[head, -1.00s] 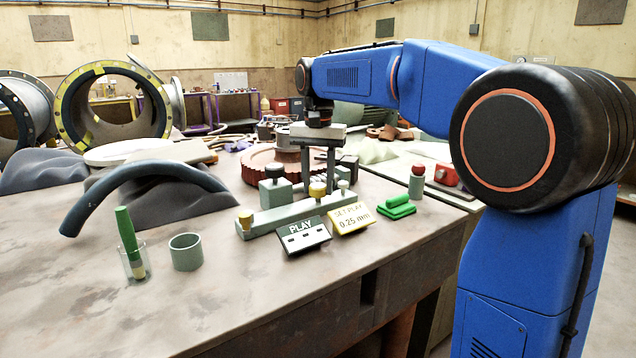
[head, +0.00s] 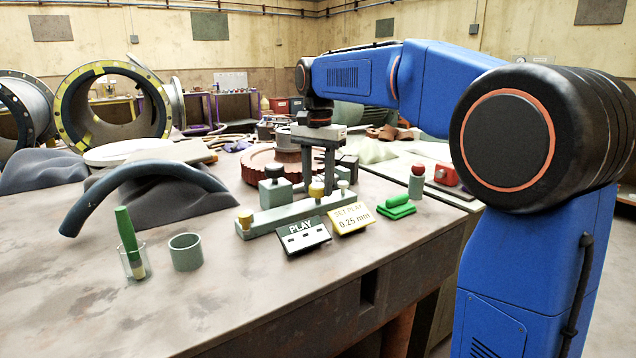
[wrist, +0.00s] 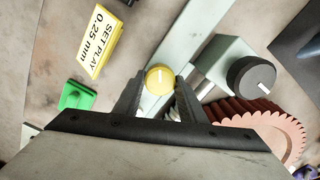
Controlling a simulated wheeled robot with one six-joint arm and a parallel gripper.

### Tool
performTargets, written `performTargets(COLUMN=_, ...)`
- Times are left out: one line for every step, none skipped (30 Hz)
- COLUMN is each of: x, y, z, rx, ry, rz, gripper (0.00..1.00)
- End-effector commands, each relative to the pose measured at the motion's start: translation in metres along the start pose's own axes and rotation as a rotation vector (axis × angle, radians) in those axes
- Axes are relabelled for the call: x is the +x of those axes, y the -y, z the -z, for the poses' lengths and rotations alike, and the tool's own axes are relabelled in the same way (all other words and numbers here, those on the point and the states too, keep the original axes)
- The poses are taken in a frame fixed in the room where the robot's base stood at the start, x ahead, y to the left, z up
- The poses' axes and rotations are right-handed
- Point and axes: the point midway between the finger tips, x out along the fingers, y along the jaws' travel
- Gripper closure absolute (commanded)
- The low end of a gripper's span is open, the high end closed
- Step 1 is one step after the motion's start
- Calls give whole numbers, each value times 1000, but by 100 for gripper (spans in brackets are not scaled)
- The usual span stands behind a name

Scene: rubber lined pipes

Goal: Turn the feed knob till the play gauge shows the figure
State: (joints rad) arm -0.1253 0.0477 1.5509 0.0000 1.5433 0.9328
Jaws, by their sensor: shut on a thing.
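A yellow knob with a pale index mark (wrist: 159,79) sits between the fingertips of my gripper (wrist: 159,84), which is shut on it. In the head view my gripper (head: 318,178) points straight down at this yellow knob (head: 317,189), which stands on a long pale green bar (head: 285,215). The PLAY gauge (head: 303,237) leans in front of the bar; its reading is too small to make out. A yellow card (head: 351,218) beside it reads SET PLAY 0.25 mm.
A black knob (wrist: 251,76) on a green block stands near a red-brown toothed wheel (wrist: 270,130). A green block-like item (head: 397,208) and a red-topped peg (head: 416,182) are to the right. A beaker (head: 134,262) and green cup (head: 185,252) stand at left.

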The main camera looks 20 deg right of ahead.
Motion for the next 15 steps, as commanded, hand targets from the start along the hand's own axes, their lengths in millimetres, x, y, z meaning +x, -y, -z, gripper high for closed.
performTargets(x=-1, y=0, z=1, rx=0, ry=-3, rz=3, gripper=85)
performTargets(x=-1, y=0, z=1, rx=0, ry=-3, rz=3, gripper=61)
performTargets(x=-1, y=0, z=1, rx=0, ry=-3, rz=3, gripper=51)
performTargets(x=-1, y=0, z=1, rx=0, ry=-3, rz=3, gripper=44)
performTargets(x=-1, y=0, z=1, rx=0, ry=-2, rz=2, gripper=44)
performTargets(x=-1, y=0, z=0, rx=0, ry=-2, rz=2, gripper=44)
performTargets(x=-1, y=0, z=0, rx=0, ry=-2, rz=2, gripper=44)
performTargets(x=-1, y=0, z=0, rx=0, ry=-2, rz=2, gripper=44)
performTargets(x=-1, y=0, z=0, rx=0, ry=-1, rz=1, gripper=44)
performTargets(x=0, y=0, z=0, rx=0, ry=-1, rz=1, gripper=44)
performTargets(x=0, y=0, z=0, rx=0, ry=-1, rz=1, gripper=44)
performTargets(x=0, y=0, z=0, rx=0, ry=-1, rz=1, gripper=44)
performTargets(x=-1, y=0, z=0, rx=0, ry=-1, rz=1, gripper=44)
performTargets(x=-2, y=0, z=0, rx=0, ry=-1, rz=1, gripper=44)
performTargets(x=-4, y=0, z=0, rx=-1, ry=-1, rz=1, gripper=44)
